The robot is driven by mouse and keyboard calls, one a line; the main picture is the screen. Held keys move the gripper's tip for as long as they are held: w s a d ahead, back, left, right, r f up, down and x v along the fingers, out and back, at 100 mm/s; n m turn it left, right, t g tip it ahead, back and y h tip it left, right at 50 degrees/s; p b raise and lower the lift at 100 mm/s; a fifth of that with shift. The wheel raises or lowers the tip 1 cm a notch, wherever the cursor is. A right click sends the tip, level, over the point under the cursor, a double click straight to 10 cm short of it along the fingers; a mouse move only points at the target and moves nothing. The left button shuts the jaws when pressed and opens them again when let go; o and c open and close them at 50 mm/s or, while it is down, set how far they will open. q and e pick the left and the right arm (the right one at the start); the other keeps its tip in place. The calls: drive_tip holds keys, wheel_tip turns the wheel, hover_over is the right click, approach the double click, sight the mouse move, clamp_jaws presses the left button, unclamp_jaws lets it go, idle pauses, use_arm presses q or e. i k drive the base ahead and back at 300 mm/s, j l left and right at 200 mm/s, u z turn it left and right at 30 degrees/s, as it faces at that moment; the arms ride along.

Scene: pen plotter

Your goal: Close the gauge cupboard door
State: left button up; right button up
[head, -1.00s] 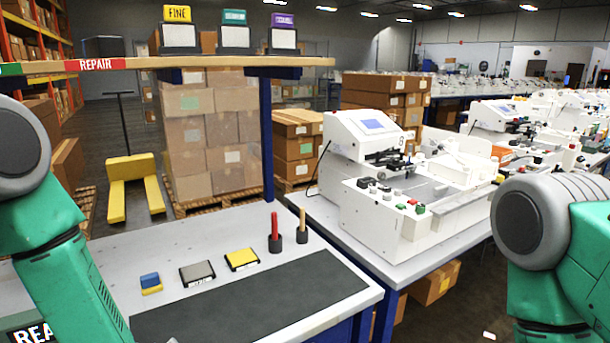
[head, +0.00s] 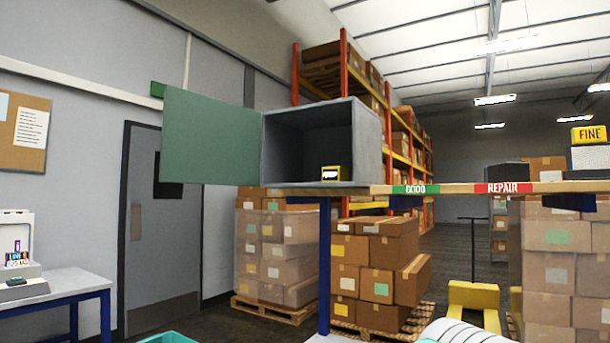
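The gauge cupboard (head: 371,150) is a grey box on the left end of the raised wooden shelf in the head view. Its green door (head: 212,138) stands wide open, swung out to the left of the box. The dark inside shows, with a small yellow-framed block (head: 331,173) at the bottom front. Neither gripper is in view. Only small parts of my arms show at the bottom edge, well below the cupboard and apart from it.
The shelf (head: 450,188) carries green GOOD and red REPAIR labels and rests on a blue post (head: 324,265). A yellow FINE block (head: 589,134) stands at right. Stacked cartons (head: 375,270) stand behind. A grey room door (head: 150,220) and side table (head: 60,288) are at left.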

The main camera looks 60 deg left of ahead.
sight(205, 140)
drive_tip(key=k+j+u, duration=0.3)
drive_tip(key=j, duration=1.75)
drive_tip(key=j+u, duration=0.25)
drive_tip(key=j, duration=1.85)
drive_tip(key=i, duration=0.05)
